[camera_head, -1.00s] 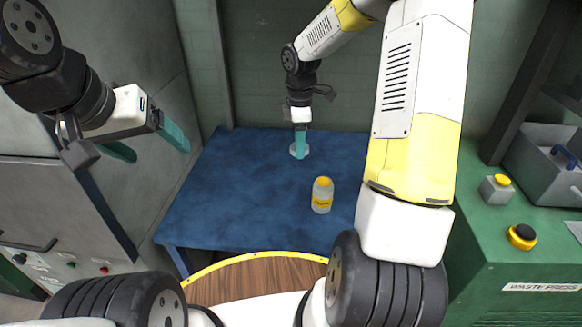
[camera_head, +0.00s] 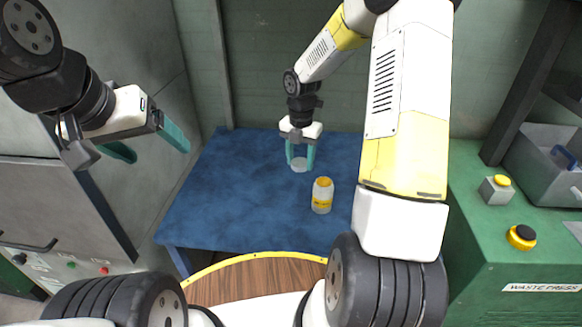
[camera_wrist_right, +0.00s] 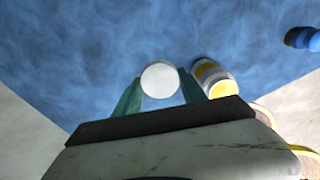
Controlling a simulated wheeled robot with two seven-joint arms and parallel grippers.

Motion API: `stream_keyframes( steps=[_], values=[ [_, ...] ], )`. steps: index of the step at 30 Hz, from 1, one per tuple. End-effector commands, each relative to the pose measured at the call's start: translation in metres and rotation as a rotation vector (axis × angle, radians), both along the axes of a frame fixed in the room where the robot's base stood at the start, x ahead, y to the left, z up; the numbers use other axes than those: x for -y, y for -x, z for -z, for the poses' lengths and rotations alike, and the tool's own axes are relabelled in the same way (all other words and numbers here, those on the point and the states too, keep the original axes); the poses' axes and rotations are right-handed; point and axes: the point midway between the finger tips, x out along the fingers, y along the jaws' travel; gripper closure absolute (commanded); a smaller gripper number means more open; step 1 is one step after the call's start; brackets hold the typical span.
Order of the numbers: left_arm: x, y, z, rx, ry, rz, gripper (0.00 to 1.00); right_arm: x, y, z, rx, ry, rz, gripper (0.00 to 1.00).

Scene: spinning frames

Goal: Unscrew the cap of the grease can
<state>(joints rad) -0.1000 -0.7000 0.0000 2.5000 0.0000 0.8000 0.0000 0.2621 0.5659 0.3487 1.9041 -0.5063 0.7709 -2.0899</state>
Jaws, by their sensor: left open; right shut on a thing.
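The grease can (camera_head: 322,197), a pale jar with a yellow label and a yellow-orange top, stands upright on the blue table. It also shows in the right wrist view (camera_wrist_right: 213,75); I cannot tell whether the yellow top is a cap or the contents. My right gripper (camera_head: 300,160) points down behind and left of the can, shut on a white round disc (camera_wrist_right: 160,78) that looks like a cap. The disc lies between the teal fingers, near the tabletop; its exact height is unclear. My left gripper (camera_head: 147,145) is open and empty, left of the table.
A green machine (camera_head: 480,250) with yellow and black buttons and a grey bin (camera_head: 548,165) stand at the right. A grey cabinet (camera_head: 50,205) stands at the left. A small blue thing (camera_wrist_right: 303,39) shows in the wrist view.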

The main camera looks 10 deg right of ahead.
Motion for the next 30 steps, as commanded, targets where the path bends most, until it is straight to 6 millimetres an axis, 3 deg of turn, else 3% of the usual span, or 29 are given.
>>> stream_keyframes(
  steps=[6, 14, 19, 30],
  values=[
    [0.0, 0.0, 0.0, 0.0, 0.0, 0.0, 0.21, -0.001, 0.001, 0.043, -0.004, -0.001, -0.001, 1.0],
    [0.0, 0.0, 0.0, 0.0, 0.0, 0.0, 0.21, 0.0, 0.001, 0.065, -0.003, 0.0, 0.001, 1.0],
    [0.0, 0.0, 0.0, 0.0, 0.0, 0.0, 0.21, -0.001, 0.001, 0.089, -0.004, 0.0, 0.0, 1.0],
    [0.0, 0.0, 0.0, 0.0, 0.0, 0.0, 0.21, 0.0, 0.001, 0.095, -0.001, 0.0, 0.001, 1.0]
  ],
)
